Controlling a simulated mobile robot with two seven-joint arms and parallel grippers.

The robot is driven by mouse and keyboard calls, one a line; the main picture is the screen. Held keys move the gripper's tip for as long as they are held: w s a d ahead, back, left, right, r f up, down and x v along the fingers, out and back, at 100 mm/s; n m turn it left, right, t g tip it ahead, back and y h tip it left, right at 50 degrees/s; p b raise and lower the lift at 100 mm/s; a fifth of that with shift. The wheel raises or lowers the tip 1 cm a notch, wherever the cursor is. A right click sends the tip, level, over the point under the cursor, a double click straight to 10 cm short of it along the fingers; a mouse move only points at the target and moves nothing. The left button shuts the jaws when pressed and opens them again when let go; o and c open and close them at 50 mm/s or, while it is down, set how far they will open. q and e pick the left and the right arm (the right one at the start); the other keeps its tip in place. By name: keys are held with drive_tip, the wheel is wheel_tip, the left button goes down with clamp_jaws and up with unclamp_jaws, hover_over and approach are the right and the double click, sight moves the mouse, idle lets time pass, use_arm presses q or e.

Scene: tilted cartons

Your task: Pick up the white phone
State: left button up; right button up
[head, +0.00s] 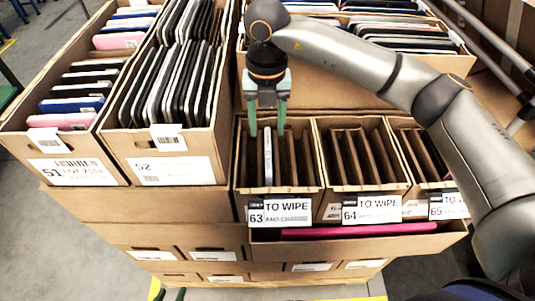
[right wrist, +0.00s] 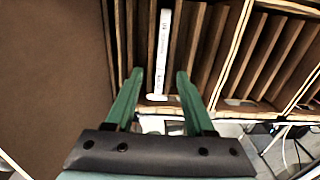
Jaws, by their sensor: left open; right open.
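The white phone (head: 268,158) stands on edge in the carton labelled 63 (head: 243,190), beside brown cardboard dividers. In the right wrist view the white phone (right wrist: 164,45) shows as a narrow pale strip between dividers. My right gripper (head: 267,130) comes in from the right and points down over carton 63. Its green fingers are open, one on each side of the phone's line, with nothing held. In the right wrist view the fingertips of the right gripper (right wrist: 160,75) flank the phone's near end. I cannot tell how far above it they are.
Carton 64 (head: 340,203) and carton 65 (head: 430,196) stand to the right and hold dividers. Carton 51 (head: 22,152) and carton 52 (head: 200,150) at left are full of phones. A pink item (head: 355,230) lies in a low carton in front.

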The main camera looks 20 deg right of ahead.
sight(268, 149)
drive_tip(key=shift+d+f+p, duration=0.1)
drive_tip(key=shift+f+p, duration=0.5)
drive_tip(key=shift+f, duration=2.8)
clamp_jaws()
